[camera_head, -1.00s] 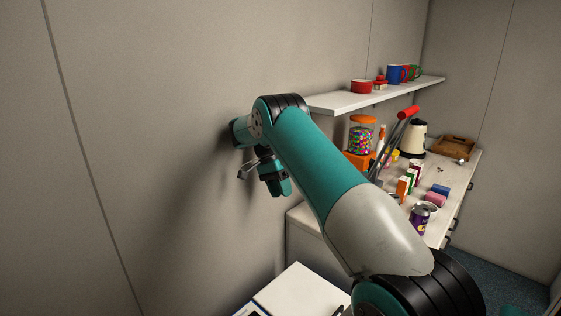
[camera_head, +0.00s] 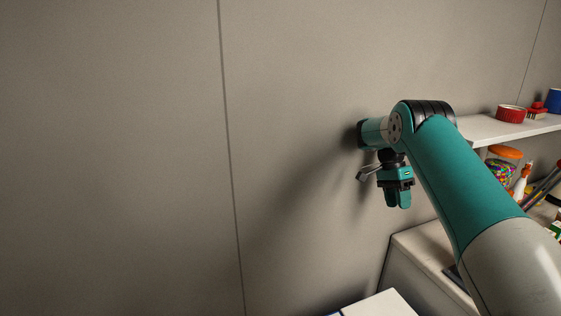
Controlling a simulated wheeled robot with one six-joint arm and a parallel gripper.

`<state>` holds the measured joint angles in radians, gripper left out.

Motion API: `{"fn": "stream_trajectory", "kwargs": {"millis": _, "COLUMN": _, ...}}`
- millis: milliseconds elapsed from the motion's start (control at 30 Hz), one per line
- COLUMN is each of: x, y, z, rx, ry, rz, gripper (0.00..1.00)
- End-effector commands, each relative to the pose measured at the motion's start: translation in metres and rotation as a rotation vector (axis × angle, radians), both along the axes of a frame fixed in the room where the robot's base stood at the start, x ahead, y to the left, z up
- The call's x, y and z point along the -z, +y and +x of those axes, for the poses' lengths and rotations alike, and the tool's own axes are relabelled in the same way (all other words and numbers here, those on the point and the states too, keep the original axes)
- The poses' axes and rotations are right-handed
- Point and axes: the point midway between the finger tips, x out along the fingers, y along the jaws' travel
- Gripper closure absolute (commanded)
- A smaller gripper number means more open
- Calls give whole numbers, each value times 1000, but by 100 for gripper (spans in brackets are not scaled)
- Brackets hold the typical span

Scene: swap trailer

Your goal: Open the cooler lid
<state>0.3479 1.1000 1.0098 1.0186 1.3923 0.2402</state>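A white flat top (camera_head: 380,305) shows at the bottom edge, cut off by the frame; it may be the cooler lid, with a small dark blue edge at its left. I cannot make out a handle or whether it is shut. My gripper (camera_head: 398,198) hangs at the end of my teal arm, pointing down, well above and apart from the white top and near the grey wall. It holds nothing that I can see. The gap between its fingers cannot be made out from this side.
The grey wall (camera_head: 290,120) is close behind my gripper. A counter (camera_head: 425,262) stands at the right, partly behind my arm. Above it a white shelf (camera_head: 500,130) holds a red tin (camera_head: 511,114). A candy jar (camera_head: 503,168) stands below the shelf.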

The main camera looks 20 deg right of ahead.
Motion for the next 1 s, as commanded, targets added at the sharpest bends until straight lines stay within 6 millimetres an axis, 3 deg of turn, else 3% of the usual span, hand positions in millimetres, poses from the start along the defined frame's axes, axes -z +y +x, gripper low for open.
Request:
{"fn": "stream_trajectory", "kwargs": {"millis": 167, "x": -5, "y": 7, "z": 3, "rx": -50, "ry": -8, "rz": 5, "gripper": 62}}
{"fn": "stream_trajectory", "kwargs": {"millis": 267, "x": -19, "y": 26, "z": 9, "rx": -195, "ry": -30, "rz": 24, "gripper": 62}}
{"fn": "stream_trajectory", "kwargs": {"millis": 433, "x": -52, "y": 97, "z": 9, "rx": -635, "ry": -108, "rz": 98, "gripper": 62}}
{"fn": "stream_trajectory", "kwargs": {"millis": 567, "x": -69, "y": 166, "z": -11, "rx": -993, "ry": -193, "rz": 180, "gripper": 62}}
{"fn": "stream_trajectory", "kwargs": {"millis": 667, "x": -75, "y": 224, "z": -43, "rx": -1258, "ry": -271, "rz": 258, "gripper": 62}}
{"fn": "stream_trajectory", "kwargs": {"millis": 800, "x": -72, "y": 302, "z": -111, "rx": -1604, "ry": -399, "rz": 394, "gripper": 62}}
{"fn": "stream_trajectory", "kwargs": {"millis": 900, "x": -66, "y": 347, "z": -168, "rx": -1810, "ry": -494, "rz": 502, "gripper": 62}}
{"fn": "stream_trajectory", "kwargs": {"millis": 1000, "x": -60, "y": 377, "z": -217, "rx": -1954, "ry": -572, "rz": 595, "gripper": 62}}
